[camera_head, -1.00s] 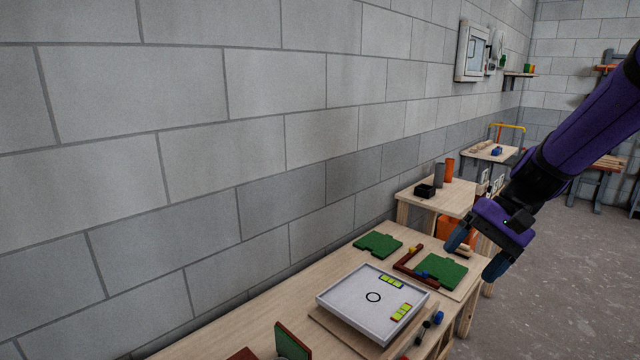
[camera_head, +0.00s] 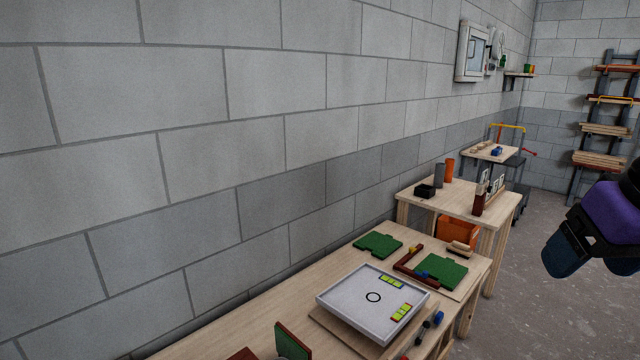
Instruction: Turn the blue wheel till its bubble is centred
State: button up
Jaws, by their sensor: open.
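A white shallow tray (camera_head: 346,298) with a black ring drawn in its middle sits on a wooden board on the bench. Two yellow-green bubble levels lie in it, one at the back edge (camera_head: 391,282) and one at the right edge (camera_head: 401,312). Their bubbles are too small to read. The blue wheel (camera_head: 438,316) is at the tray's front right, beside a dark wheel and a red one. My gripper (camera_head: 592,268) is at the right edge of the view, open and empty, well apart from the wheel. Part of it is cut off by the frame.
Green plates (camera_head: 378,245) and a dark red angle piece (camera_head: 408,267) lie behind the tray. A second table (camera_head: 440,199) with cylinders and a black box stands beyond, an orange bin (camera_head: 457,232) below it. Open floor lies to the right.

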aim_at(439, 317)
jog(key=k, duration=1)
jog(key=i+l+u, duration=0.25)
jog(key=i+l, duration=0.25)
jog(key=l, duration=0.25)
jog(key=i+l+u, duration=0.15)
jog(key=l, duration=0.25)
jog(key=i+l+u, duration=0.1)
jog(key=i+l, duration=0.2)
jog(key=l, duration=0.1)
